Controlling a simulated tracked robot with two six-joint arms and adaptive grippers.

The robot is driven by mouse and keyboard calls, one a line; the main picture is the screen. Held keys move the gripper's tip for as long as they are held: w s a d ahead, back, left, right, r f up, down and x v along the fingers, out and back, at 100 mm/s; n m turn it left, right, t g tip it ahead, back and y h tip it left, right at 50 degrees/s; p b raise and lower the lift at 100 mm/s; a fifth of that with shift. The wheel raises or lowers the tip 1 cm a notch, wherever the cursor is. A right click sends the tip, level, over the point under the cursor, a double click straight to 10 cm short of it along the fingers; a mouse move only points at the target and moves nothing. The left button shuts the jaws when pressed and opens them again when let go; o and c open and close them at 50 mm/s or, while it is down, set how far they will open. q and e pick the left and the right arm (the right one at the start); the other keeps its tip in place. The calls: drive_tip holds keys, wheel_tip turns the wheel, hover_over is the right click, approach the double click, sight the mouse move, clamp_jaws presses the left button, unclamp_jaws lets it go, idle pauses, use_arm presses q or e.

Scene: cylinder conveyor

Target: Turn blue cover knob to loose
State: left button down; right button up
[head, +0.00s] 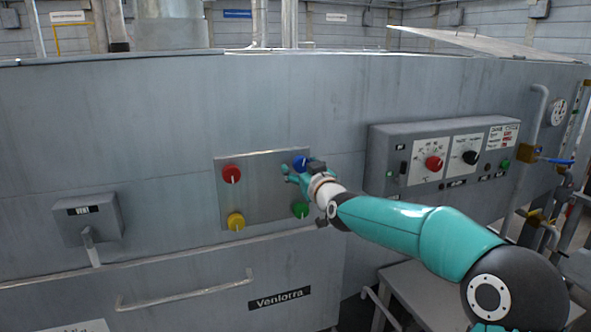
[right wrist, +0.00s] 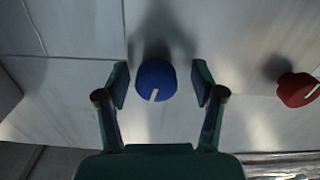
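The blue knob (head: 300,163) is at the upper right of a square metal plate (head: 262,205) on the grey machine front. It has a white pointer mark, which shows at its lower edge in the right wrist view (right wrist: 155,82). My right gripper (head: 293,174) is at the blue knob in the head view, partly in front of it. In the right wrist view my right gripper (right wrist: 160,84) is open, with one finger on each side of the blue knob and a gap on both sides. My left gripper is not in view.
A red knob (head: 232,174), a yellow knob (head: 236,221) and a green knob (head: 300,210) share the plate. A control box (head: 445,155) with dials stands out at right. A vent box with a lever (head: 88,218) is at left, and a handle bar (head: 185,292) runs below.

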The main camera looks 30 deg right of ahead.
drive_tip(key=shift+s+r, duration=0.15)
drive_tip(key=shift+r, duration=0.05)
drive_tip(key=v, duration=1.1)
drive_tip(key=shift+s+f, duration=0.15)
drive_tip(key=shift+s, duration=0.25)
drive_tip(key=shift+a, duration=0.1)
